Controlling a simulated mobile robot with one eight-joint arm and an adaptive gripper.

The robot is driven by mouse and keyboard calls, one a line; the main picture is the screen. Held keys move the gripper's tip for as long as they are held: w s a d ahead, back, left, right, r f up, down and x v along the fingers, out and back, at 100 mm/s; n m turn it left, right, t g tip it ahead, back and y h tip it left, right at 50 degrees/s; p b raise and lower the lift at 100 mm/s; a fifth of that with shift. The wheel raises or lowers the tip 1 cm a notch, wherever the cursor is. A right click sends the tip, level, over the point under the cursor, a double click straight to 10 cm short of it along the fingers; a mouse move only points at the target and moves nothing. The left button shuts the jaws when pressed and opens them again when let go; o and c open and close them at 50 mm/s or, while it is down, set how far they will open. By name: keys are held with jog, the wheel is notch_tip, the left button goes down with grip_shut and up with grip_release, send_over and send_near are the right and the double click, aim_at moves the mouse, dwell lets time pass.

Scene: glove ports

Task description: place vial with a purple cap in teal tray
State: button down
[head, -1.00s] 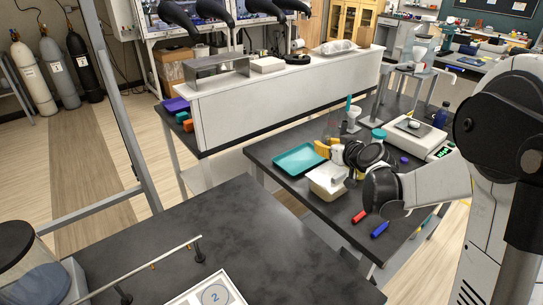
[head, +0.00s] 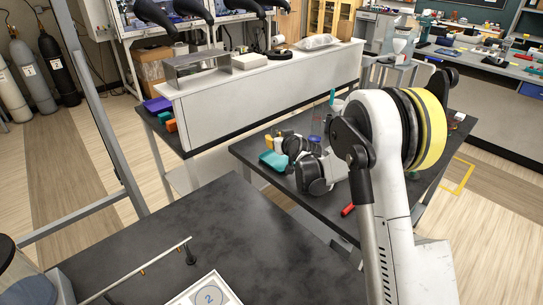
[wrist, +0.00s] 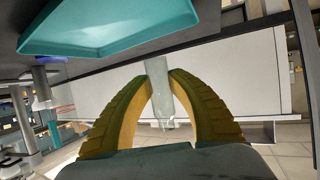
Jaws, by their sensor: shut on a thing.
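My gripper (wrist: 160,74) has its two yellow fingers closed on a clear vial (wrist: 162,102) in the wrist view. The vial's cap is not visible, so I cannot tell its colour. The teal tray (wrist: 110,25) shows at the upper left of the wrist view, apart from the vial. In the head view the teal tray (head: 271,160) lies on the dark bench, partly hidden by my wrist. My gripper's fingers are small and partly hidden near the tray there.
A red marker (head: 348,210) lies on the bench near its front edge. A long white shelf unit (head: 265,95) stands behind. My arm covers much of the bench's right side. The nearer dark table (head: 230,240) has a wide clear surface.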

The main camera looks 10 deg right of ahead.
aim_at(271, 159)
jog(key=shift+s+a+f, duration=0.3)
jog(key=shift+a+f, duration=0.2)
jog(key=shift+a, duration=0.3)
jog(key=shift+f+b, duration=1)
jog(key=shift+f, duration=1)
jog(key=shift+f, duration=0.15)
jog(key=c, duration=1.2)
grip_release()
